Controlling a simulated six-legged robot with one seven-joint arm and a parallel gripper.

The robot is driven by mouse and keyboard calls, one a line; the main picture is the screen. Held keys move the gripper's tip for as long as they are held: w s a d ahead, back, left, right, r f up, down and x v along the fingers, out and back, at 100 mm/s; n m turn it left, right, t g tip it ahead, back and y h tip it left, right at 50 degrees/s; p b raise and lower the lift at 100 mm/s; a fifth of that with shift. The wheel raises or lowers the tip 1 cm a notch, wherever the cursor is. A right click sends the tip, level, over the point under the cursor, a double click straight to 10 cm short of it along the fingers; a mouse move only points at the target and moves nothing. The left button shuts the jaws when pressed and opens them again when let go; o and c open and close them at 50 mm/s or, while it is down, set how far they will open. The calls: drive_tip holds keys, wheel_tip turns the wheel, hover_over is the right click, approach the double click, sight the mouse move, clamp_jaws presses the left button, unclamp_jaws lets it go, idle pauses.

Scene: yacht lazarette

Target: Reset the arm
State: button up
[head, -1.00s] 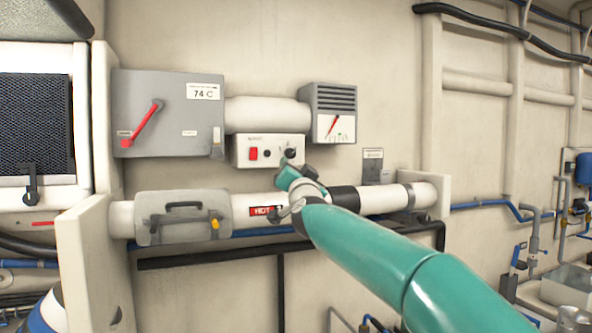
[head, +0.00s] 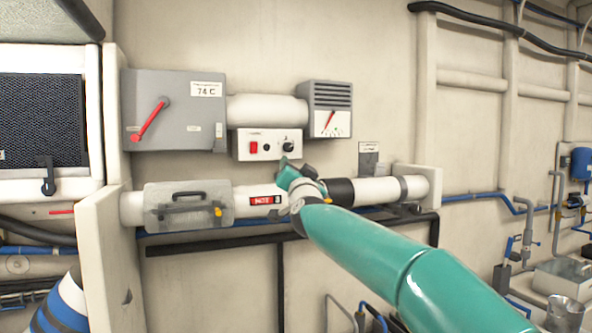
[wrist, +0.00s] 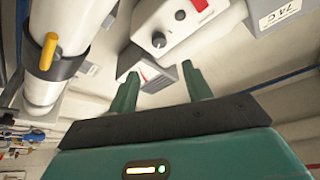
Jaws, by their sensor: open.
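My green arm reaches in from the lower right in the head view. My gripper (head: 287,172) is at its end, just below the small control box and in front of the white pipe. In the wrist view my gripper (wrist: 160,75) shows two green fingers spread apart, with nothing between them. The white control box (wrist: 178,27) with a black knob and a red switch lies beyond the fingertips. How far the fingers are from it is hard to tell.
A grey box with a red lever (head: 180,110) and a vented gauge box (head: 329,97) are on the wall. The white pipe (head: 378,190) carries a grey clamped cover (head: 188,215). A white panel (head: 107,255) stands at left. Blue pipes (head: 480,197) run at right.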

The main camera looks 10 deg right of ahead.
drive_tip(key=shift+w+f, duration=0.1)
drive_tip(key=shift+w, duration=0.05)
drive_tip(key=s+a+f+n+g+y, duration=0.4)
drive_tip(key=s+a+f+n+g, duration=0.3)
drive_tip(key=s+a+f, duration=0.5)
drive_tip(key=s+d+f+g+h, duration=0.1)
drive_tip(key=s+d+f+g, duration=0.2)
drive_tip(key=s+f, duration=0.5)
drive_tip(key=s+d+f+g+h, duration=0.1)
drive_tip(key=s+d+f+g, duration=0.2)
drive_tip(key=s, duration=1.1)
drive_tip(key=s+d+f+g+h, duration=0.1)
drive_tip(key=s+d+f+g, duration=0.2)
drive_tip(key=s+d+f, duration=0.5)
drive_tip(key=s+f, duration=0.4)
drive_tip(key=f, duration=0.2)
drive_tip(key=shift+f+h, duration=0.25)
drive_tip(key=shift+h, duration=0.05)
drive_tip(key=shift+w, duration=0.1)
